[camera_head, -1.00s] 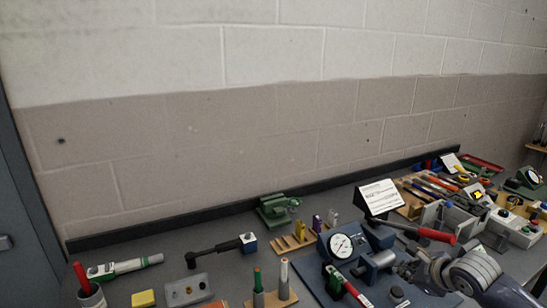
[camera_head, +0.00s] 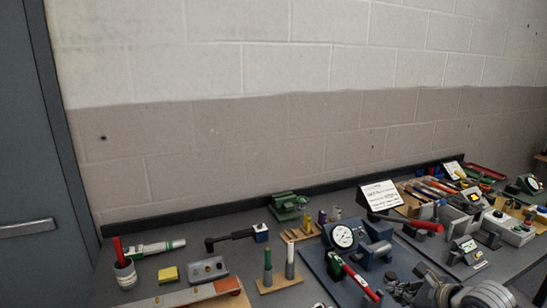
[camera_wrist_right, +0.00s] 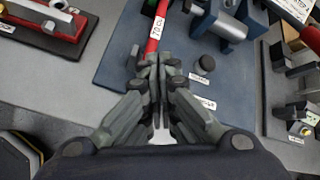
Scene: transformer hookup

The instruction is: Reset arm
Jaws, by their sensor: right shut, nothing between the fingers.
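My right gripper (camera_wrist_right: 160,75) is shut and empty in the right wrist view, with its fingertips together above the edge of a blue base plate. The red handle (camera_wrist_right: 157,30) of a tool with a white label lies just beyond the fingertips; I cannot tell whether they touch it. In the head view my right gripper (camera_head: 395,285) is at the bottom right, partly cut off by the frame, near the red handle (camera_head: 352,276) and the blue plate (camera_head: 318,262). My left gripper is not in view.
A gauge (camera_head: 342,237) and blue vise-like fixture stand on the plate. A green clamp (camera_head: 288,205), a torque wrench (camera_head: 236,237), a yellow block (camera_head: 168,274) and a cup with a red tool (camera_head: 125,272) stand left. Racks and meters crowd the right. A wall closes the back.

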